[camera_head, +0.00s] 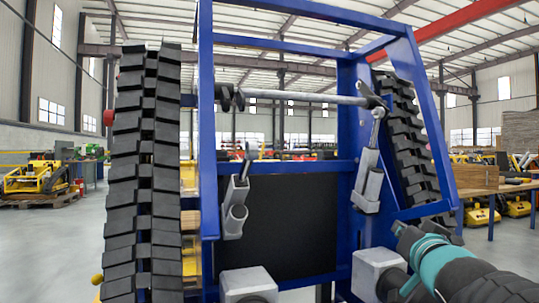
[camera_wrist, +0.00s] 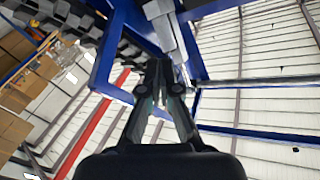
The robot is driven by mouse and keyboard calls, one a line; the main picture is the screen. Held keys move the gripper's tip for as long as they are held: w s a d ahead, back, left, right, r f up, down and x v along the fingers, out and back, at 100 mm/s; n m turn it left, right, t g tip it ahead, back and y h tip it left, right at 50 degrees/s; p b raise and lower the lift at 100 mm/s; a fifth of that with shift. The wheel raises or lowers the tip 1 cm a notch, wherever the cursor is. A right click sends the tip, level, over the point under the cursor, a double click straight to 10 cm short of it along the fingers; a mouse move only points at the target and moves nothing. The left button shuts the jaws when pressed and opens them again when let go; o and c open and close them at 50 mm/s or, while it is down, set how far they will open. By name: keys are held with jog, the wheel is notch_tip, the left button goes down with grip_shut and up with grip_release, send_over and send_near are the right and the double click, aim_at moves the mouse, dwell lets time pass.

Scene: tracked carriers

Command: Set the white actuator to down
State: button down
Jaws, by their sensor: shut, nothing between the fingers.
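A light grey-white actuator (camera_head: 368,188) is on the right side of the blue frame. It slants upright, and its rod reaches up to a link at the end of a grey crossbar. A second pale actuator (camera_head: 236,205) is on the left, with a short dark rod pointing up. I cannot tell by colour alone which one is the white actuator. In the wrist view, a pale actuator body (camera_wrist: 168,28) shows just beyond my gripper (camera_wrist: 158,68). My gripper is shut and empty, with its tips close to that body; contact is unclear.
The blue frame (camera_head: 207,130) stands between black tracks on the left (camera_head: 142,165) and right (camera_head: 408,140). A dark panel (camera_head: 280,225) fills its lower middle. Pale blocks (camera_head: 248,285) sit at the bottom. A wooden box (camera_head: 476,177) is on a table at right.

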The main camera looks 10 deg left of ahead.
jog(key=w+a+r+n+y+p, duration=0.1)
jog(key=w+a+r+n+y, duration=0.15)
jog(key=a+r+y, duration=0.4)
jog(key=w+a+r+n+y+p, duration=0.1)
jog(key=w+a+r+n+y, duration=0.15)
jog(key=a+r+y, duration=0.4)
jog(key=s+a+r+n+g+y+p, duration=0.1)
jog(key=s+a+r+n+g+y, duration=0.15)
jog(key=a+n+g, duration=0.4)
jog(key=s+a+r+n+g+y+p, duration=0.1)
jog(key=s+a+g+y, duration=0.2)
jog(key=g, duration=0.6)
jog(key=s+a+r+n+g+y+p, duration=0.1)
jog(key=s+a+n+g+y, duration=0.2)
jog(key=a+g, duration=0.4)
jog(key=shift+n+g+h, duration=0.25)
jog(key=shift+n+h, duration=0.2)
jog(key=shift+h, duration=0.2)
jog(key=shift+s+d+f+b, duration=0.15)
jog(key=shift+s+d+f, duration=0.2)
jog(key=shift+f, duration=0.15)
jog(key=shift+s+d+f+b, duration=0.2)
jog(key=shift+s+f, duration=0.2)
jog(key=shift+f, duration=0.15)
jog(key=shift+s+d+f+b, duration=0.1)
jog(key=shift+s+d+f, duration=0.25)
jog(key=shift+f, duration=0.15)
